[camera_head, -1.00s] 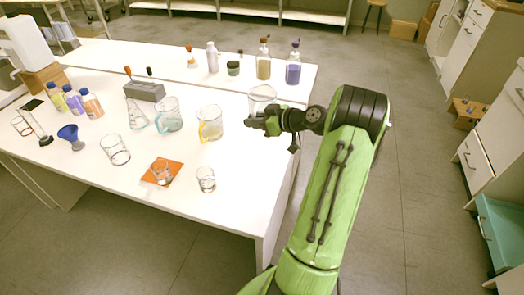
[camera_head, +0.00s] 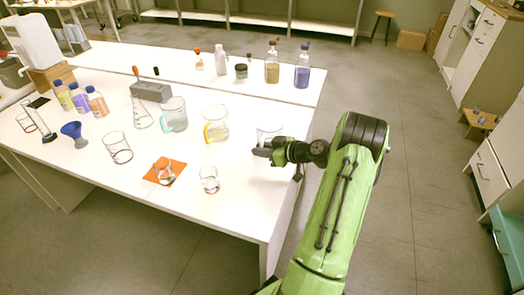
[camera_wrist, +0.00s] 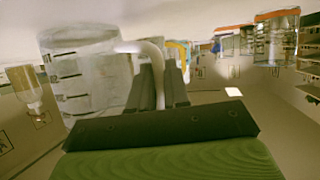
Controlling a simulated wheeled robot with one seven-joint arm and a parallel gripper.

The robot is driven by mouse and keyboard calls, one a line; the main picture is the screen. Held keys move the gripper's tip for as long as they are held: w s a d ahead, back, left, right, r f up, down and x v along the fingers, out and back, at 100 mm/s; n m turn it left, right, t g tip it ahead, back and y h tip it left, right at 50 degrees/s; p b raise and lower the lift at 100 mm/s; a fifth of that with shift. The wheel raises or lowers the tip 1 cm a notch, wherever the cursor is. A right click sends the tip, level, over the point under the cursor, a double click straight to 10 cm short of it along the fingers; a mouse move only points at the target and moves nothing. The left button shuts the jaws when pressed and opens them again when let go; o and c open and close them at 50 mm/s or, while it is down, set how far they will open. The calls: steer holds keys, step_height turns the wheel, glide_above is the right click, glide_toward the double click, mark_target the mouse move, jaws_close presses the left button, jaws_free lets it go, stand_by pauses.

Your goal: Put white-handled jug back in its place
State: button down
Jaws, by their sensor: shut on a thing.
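The white-handled jug (camera_head: 269,131) is clear glass and looks upright at the right end of the table (camera_head: 235,190). My gripper (camera_head: 262,152) is at its near side. In the wrist view, which looks upside down, the jug (camera_wrist: 82,80) with dark marks is left of the fingers (camera_wrist: 161,88), and its white handle (camera_wrist: 157,62) runs between them. The gripper is shut on the handle. The jug's base is close to the tabletop; I cannot tell if it touches. A yellow-handled jug (camera_head: 217,124) and a blue-handled jug (camera_head: 174,113) stand to its left.
A small beaker (camera_head: 209,180) and an orange mat (camera_head: 152,178) with glassware are nearer the front. A grey block (camera_head: 151,91) and a blue funnel (camera_head: 73,133) are farther left. Bottles (camera_head: 272,66) stand along the back. Tabletop around the jug is clear.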

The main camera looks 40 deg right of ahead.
steer(key=c, duration=1.1)
jaws_free()
